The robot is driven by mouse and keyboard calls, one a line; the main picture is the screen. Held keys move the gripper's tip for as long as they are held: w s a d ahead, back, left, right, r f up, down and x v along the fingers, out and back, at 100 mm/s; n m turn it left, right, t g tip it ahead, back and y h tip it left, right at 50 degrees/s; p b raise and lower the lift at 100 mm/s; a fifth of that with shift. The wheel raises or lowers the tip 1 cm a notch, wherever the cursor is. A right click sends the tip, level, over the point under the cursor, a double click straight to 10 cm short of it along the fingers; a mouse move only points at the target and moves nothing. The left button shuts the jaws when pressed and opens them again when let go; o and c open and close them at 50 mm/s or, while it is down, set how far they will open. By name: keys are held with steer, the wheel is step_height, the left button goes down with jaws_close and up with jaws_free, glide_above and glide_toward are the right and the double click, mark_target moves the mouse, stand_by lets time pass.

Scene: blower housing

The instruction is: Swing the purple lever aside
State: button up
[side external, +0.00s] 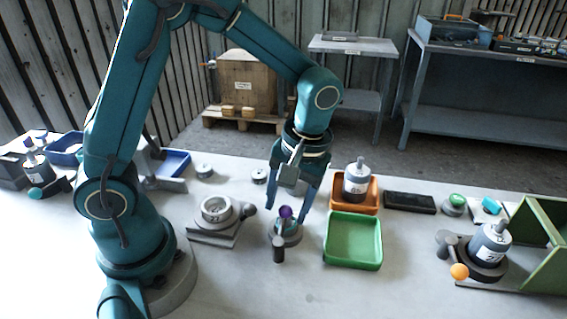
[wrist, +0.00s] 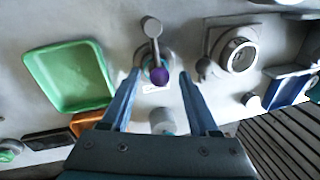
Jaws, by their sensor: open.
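The purple lever knob (side external: 286,212) sits on a small grey round base (side external: 288,236) on the table. In the wrist view the purple knob (wrist: 159,76) lies just beyond and between my fingertips, with a grey arm (wrist: 152,45) running from it to a round end piece (wrist: 151,27). My gripper (side external: 289,207) points down over the lever with its fingers spread to either side of the knob. In the wrist view my gripper (wrist: 160,75) is open and empty. I cannot tell whether a finger touches the lever.
A green tray (side external: 353,240) stands right of the lever, with an orange tray (side external: 369,207) holding a bottle (side external: 357,180) behind it. A grey housing (side external: 216,211) stands to the left. A second bottle fixture (side external: 487,250) with an orange knob is far right. The front table is clear.

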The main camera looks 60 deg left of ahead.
steer(key=shift+f, duration=0.2)
jaws_close()
steer(key=shift+w+d+m, duration=0.1)
steer(key=shift+d+m, duration=0.05)
steer(key=shift+m, duration=0.35)
steer(key=d+m, duration=0.1)
steer(key=m, duration=0.1)
steer(key=w+d+m+t, duration=0.1)
steer(key=m, duration=0.1)
steer(key=d+m, duration=0.1)
steer(key=m, duration=0.1)
steer(key=d+m, duration=0.1)
steer(key=m, duration=0.1)
steer(key=shift+m+t, duration=0.4)
steer(key=m, duration=0.1)
steer(key=d+m, duration=0.1)
steer(key=m, duration=0.1)
steer(key=d+m, duration=0.1)
steer(key=shift+s+t, duration=0.3)
steer(key=shift+t, duration=0.1)
steer(key=shift+s+d+m+h, duration=0.15)
steer(key=shift+s+d+m, duration=0.2)
steer(key=shift+m, duration=0.7)
steer(key=shift+s+d+m+h, duration=0.2)
steer(key=shift+d+m, duration=0.1)
steer(key=shift+m, duration=0.75)
